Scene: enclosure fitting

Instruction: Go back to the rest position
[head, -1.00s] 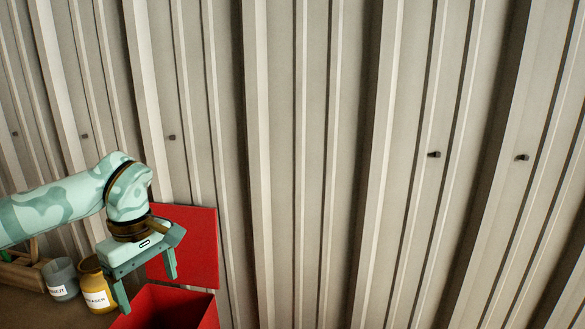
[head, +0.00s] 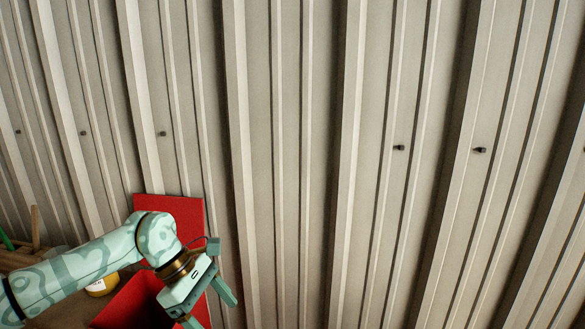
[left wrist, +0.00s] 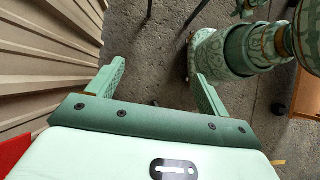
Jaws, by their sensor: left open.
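My left gripper (head: 212,310) is at the lower left of the head view, in front of the red box and pointing down to the right. Its two fingers are apart with nothing between them. In the left wrist view the open left gripper (left wrist: 153,75) has bare grey floor (left wrist: 150,45) beyond its fingers. My right gripper cannot be made out in either view.
An open red box (head: 118,302) with a raised red lid (head: 165,206) stands behind my left arm. A ribbed metal wall (head: 300,150) fills the background.

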